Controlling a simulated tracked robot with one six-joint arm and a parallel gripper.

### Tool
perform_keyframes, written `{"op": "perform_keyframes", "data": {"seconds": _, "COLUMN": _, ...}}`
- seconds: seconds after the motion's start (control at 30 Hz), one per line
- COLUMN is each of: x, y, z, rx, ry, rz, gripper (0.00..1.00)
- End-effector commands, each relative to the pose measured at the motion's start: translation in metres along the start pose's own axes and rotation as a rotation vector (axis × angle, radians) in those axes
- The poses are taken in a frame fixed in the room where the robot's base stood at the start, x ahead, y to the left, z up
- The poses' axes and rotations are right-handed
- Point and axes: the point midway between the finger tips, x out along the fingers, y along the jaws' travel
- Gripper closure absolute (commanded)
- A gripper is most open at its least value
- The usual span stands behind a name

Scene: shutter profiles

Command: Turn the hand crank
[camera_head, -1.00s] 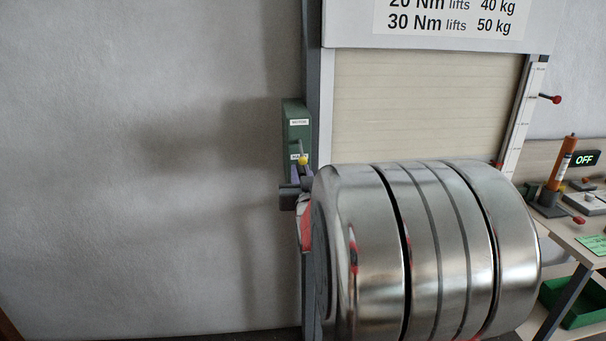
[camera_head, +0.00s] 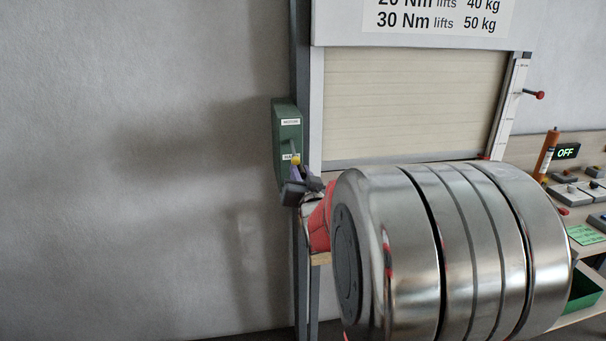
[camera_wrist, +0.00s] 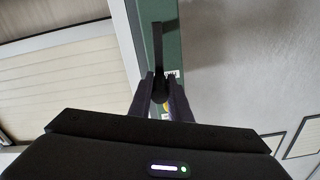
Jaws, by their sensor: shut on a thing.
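The green crank box (camera_head: 287,150) is mounted at the left side of the shutter frame. In the wrist view the box (camera_wrist: 176,40) runs upright behind the black crank arm (camera_wrist: 157,45). My gripper (camera_wrist: 160,82) is shut on the lower end of the crank, one finger on each side. A bit of yellow shows between the fingers. In the head view my gripper (camera_head: 298,174) is small and dark with purple fingers, just below the yellow part (camera_head: 295,158) at the box's lower end. The grip itself is partly hidden there.
The beige shutter (camera_head: 410,105) hangs in its frame, with a scale (camera_head: 510,105) on its right. At right a bench carries an orange cylinder (camera_head: 546,156) and a display (camera_head: 566,151) reading OFF. A green bin (camera_head: 585,292) is below. My large metallic arm link blocks the lower middle.

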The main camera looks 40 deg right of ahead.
Motion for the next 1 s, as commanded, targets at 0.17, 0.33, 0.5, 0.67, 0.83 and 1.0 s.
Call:
{"op": "perform_keyframes", "data": {"seconds": 0.17, "x": 0.0007, "y": 0.0011, "z": 0.0012, "rx": 0.0, "ry": -0.003, "rz": 0.002, "gripper": 1.0}}
{"op": "perform_keyframes", "data": {"seconds": 0.33, "x": 0.0009, "y": 0.0006, "z": 0.0012, "rx": 0.0, "ry": -0.003, "rz": 0.001, "gripper": 0.77}}
{"op": "perform_keyframes", "data": {"seconds": 0.5, "x": 0.0009, "y": -0.0009, "z": 0.0009, "rx": 0.0, "ry": -0.002, "rz": -0.001, "gripper": 0.65}}
{"op": "perform_keyframes", "data": {"seconds": 0.67, "x": 0.0009, "y": -0.0018, "z": 0.0008, "rx": -0.001, "ry": -0.002, "rz": -0.003, "gripper": 0.64}}
{"op": "perform_keyframes", "data": {"seconds": 0.83, "x": -0.0003, "y": -0.0027, "z": 0.0008, "rx": -0.001, "ry": -0.002, "rz": -0.003, "gripper": 0.64}}
{"op": "perform_keyframes", "data": {"seconds": 1.0, "x": -0.0073, "y": -0.0061, "z": 0.0012, "rx": 0.0, "ry": -0.001, "rz": -0.004, "gripper": 0.64}}
